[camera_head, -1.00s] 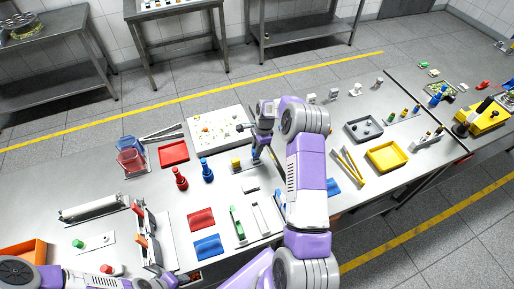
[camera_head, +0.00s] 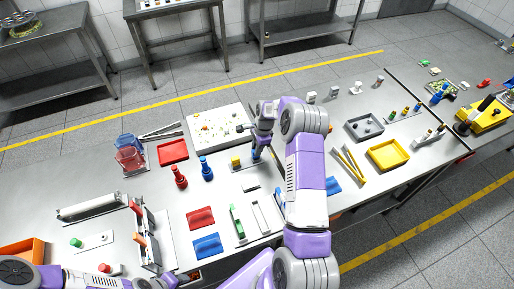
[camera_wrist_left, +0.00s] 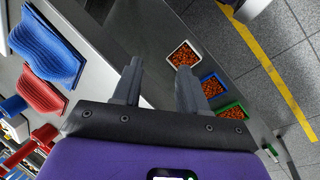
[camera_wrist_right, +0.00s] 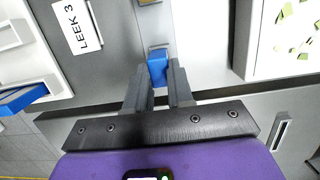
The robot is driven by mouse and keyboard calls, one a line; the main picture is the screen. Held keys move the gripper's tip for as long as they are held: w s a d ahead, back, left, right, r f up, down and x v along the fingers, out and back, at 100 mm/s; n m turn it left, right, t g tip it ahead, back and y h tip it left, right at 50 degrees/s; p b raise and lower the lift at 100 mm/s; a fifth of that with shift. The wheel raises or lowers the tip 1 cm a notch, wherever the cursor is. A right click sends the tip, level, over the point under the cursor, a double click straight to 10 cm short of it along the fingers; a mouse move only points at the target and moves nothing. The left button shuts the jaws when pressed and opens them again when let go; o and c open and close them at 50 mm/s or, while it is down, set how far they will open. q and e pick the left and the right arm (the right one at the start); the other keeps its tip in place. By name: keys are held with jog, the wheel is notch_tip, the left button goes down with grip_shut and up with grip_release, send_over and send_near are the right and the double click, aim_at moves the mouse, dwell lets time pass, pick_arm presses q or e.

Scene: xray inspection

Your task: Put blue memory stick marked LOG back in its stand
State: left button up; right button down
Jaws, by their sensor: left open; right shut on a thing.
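My right gripper (camera_head: 257,148) is low over the middle of the table, near the right edge of the white board. It is shut on a small blue stick (camera_wrist_right: 157,68), which shows between the fingertips in the right wrist view (camera_wrist_right: 155,88). A small grey piece shows at the stick's far end; I cannot tell whether it belongs to the stick or to something under it. No LOG mark is readable and I cannot make out the stand for certain. My left gripper (camera_wrist_left: 158,85) is open and empty, above the table's front edge.
A white board with bits (camera_head: 215,140) lies behind the right gripper. A yellow block (camera_head: 236,162), a blue post (camera_head: 206,170) and a red post (camera_head: 179,178) stand to its left. A LEEK 3 label (camera_wrist_right: 78,25) lies close by. Small bins (camera_wrist_left: 212,85) sit below the left gripper.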

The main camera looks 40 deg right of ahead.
jog(key=shift+f+b, duration=0.3)
jog(key=shift+f, duration=0.15)
jog(key=c, duration=0.9)
grip_release()
jog(key=shift+r, duration=0.1)
notch_tip(320, 180, up, 7)
jog(key=d, duration=0.1)
jog(key=shift+s+d+r, duration=0.15)
jog(key=shift+s+d, duration=0.05)
